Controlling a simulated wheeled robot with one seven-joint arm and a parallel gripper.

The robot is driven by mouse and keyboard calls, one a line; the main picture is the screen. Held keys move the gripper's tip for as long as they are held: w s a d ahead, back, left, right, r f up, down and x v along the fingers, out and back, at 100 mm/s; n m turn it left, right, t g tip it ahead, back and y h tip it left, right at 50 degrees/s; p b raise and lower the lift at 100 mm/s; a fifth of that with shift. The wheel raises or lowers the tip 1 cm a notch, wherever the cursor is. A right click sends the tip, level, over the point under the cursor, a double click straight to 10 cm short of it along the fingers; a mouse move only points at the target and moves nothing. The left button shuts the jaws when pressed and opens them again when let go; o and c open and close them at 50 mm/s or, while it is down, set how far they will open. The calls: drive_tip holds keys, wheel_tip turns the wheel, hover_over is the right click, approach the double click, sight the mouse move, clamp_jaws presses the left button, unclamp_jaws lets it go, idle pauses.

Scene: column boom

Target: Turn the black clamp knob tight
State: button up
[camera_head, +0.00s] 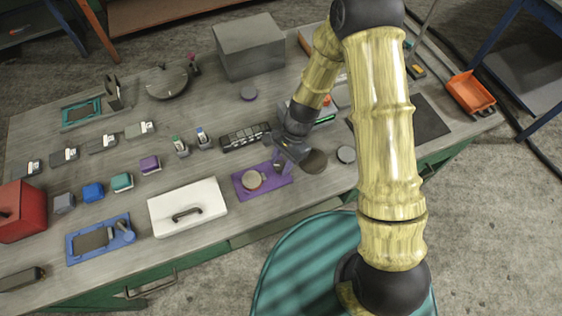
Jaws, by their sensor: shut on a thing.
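A purple clamp fixture (243,190) lies near the front edge of the workbench, with a round tan disc (252,180) on its plate. My gripper (282,160) reaches down from my arm at the fixture's right end, beside a short purple upright. It is shut at the place of the black clamp knob. The knob is small and dark against my dark gripper, and mostly hidden by it, so its turn and any gap to the disc cannot be made out.
A white box lid with a handle (188,206) lies left of the fixture. A dark round disc (315,161) and a grey disc (346,154) lie close on the right. A black keypad-like strip (246,136) lies behind. A blue fixture (98,240) is further left.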

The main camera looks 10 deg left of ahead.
drive_tip(key=shift+m, duration=0.6)
drive_tip(key=o, duration=1)
drive_tip(key=b+v, duration=0.1)
drive_tip(key=v, duration=1.6)
drive_tip(key=shift+s+d+r, duration=0.2)
drive_tip(key=shift+d+r, duration=0.05)
drive_tip(key=shift+d, duration=0.15)
